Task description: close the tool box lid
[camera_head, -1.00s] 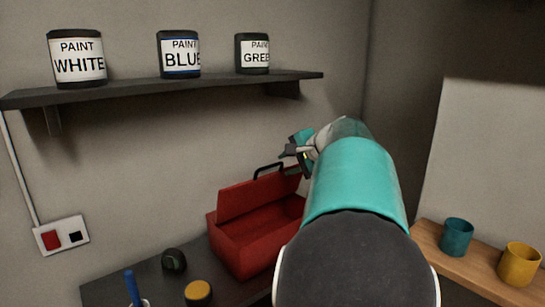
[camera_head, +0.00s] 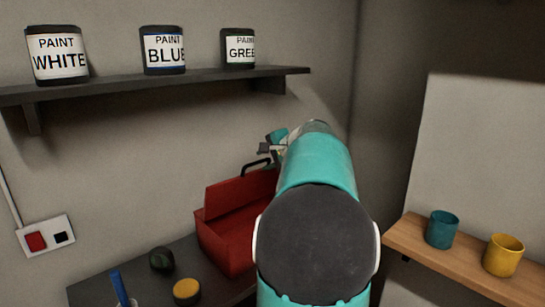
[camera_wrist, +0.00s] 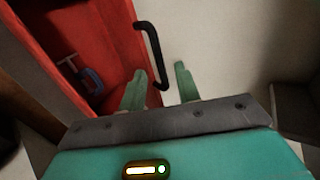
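The red tool box (camera_head: 222,246) stands on the dark worktop with its lid (camera_head: 236,194) raised. A black handle (camera_head: 255,165) is fixed at the lid's upper edge. My gripper (camera_head: 268,147) is just above and beside this handle in the head view; my arm hides the right part of the box. In the wrist view, my gripper (camera_wrist: 160,75) has its two green fingers apart. The lower end of the black handle (camera_wrist: 152,50) appears between the fingertips; contact cannot be told. A blue and grey tool (camera_wrist: 88,78) shows beside the red panel.
A shelf (camera_head: 190,82) with several paint cans (camera_head: 162,50) is on the wall above. A dark round object (camera_head: 162,260) and a yellow-topped one (camera_head: 187,291) are left of the box. A wooden ledge (camera_head: 460,265) with teal (camera_head: 442,230) and yellow cups (camera_head: 503,255) is at right.

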